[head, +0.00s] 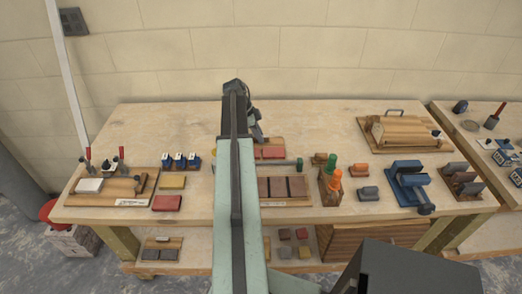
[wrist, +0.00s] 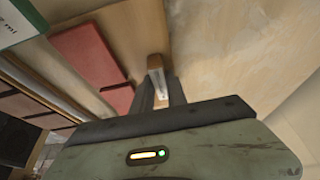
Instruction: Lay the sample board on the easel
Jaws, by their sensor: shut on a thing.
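In the head view my gripper (head: 258,135) is over the back middle of the bench, partly behind my arm. A wooden board with red tiles (head: 271,153) is just below it there. The red tiles (wrist: 90,55) also show left of the fingers in the wrist view. I cannot pick out the easel with certainty.
Another board with dark tiles (head: 285,187) lies nearer the front of the workbench (head: 330,125). A wooden holder (head: 328,190) with green and orange handles stands to its right. Bare bench top shows behind and right of the gripper.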

